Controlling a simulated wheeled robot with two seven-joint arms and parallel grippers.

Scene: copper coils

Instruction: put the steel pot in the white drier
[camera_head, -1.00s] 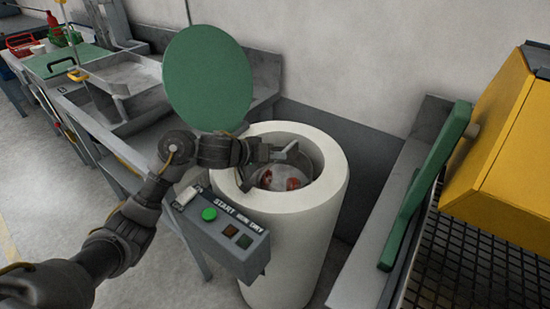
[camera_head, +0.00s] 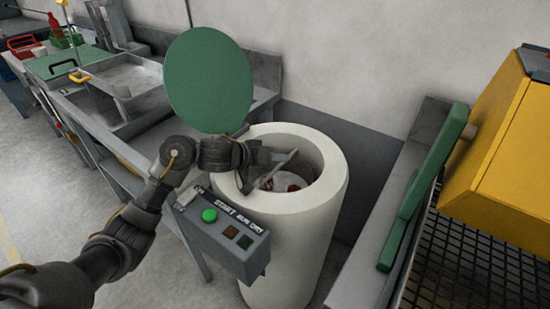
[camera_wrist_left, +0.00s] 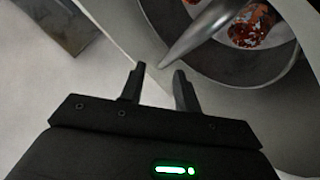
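The white drier (camera_head: 328,200) is a tall round tub with its green lid (camera_head: 208,80) standing open. The steel pot (camera_head: 268,183) shows inside the drier's opening, partly hidden by the rim and my gripper, with reddish copper pieces in it. In the left wrist view, its grey tapered handle (camera_wrist_left: 200,32) points toward my fingers, and the copper pieces (camera_wrist_left: 250,25) show beyond. My left gripper (camera_head: 266,168) is over the drier's opening. In the left wrist view its fingers (camera_wrist_left: 158,70) are apart, with nothing between them; the handle's end lies just past their tips. My right gripper is not in view.
A control box (camera_head: 228,230) with a green button is on the drier's front. A grey sink bench (camera_head: 125,95) stands left. A yellow machine (camera_head: 505,140) with a green door (camera_head: 430,190) and dark mesh (camera_head: 460,260) stands right. A wall is behind.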

